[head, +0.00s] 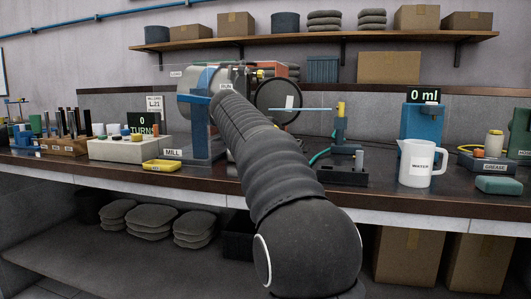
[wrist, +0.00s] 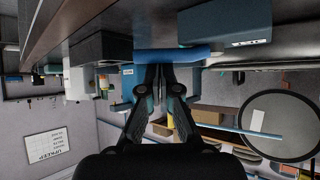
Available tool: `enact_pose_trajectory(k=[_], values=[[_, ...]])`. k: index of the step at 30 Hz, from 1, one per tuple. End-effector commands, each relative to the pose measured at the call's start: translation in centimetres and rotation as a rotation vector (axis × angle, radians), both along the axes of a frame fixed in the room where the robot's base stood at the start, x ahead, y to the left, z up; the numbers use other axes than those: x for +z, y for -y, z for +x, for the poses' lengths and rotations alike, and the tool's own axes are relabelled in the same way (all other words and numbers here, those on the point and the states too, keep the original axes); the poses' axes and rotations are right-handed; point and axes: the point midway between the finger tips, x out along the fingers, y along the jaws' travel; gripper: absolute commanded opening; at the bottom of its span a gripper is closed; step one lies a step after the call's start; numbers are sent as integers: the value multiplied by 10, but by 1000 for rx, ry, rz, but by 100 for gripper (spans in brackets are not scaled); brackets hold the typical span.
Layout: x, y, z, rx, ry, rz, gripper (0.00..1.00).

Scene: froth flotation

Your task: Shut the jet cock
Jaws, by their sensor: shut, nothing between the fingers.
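A small dark-blue stand with an upright yellow piece (head: 341,108) on top stands right of the mill in the head view; it looks like the jet cock, but no label confirms it. A thin pale-blue jet or rod (head: 300,109) runs level from it to the left, and a similar pale-blue line (wrist: 240,131) shows in the wrist view. My gripper (wrist: 160,72) is shut and empty, its tips close to a blue bar (wrist: 185,53); I cannot tell whether they touch. My arm hides the gripper in the head view.
The mill (head: 200,145) with its blue frame is just left of my arm. A white jug (head: 414,165) and a blue "0 ml" unit (head: 421,122) stand to the right.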

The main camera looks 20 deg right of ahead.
Motion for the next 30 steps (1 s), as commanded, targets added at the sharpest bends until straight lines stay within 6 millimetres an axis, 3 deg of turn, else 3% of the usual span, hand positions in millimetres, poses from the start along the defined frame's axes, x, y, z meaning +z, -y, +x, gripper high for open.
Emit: enact_pose_trajectory(k=[5,30], values=[[0,2,-5,-14,-1,1,0],[0,-32,8,-7,-1,2,0]])
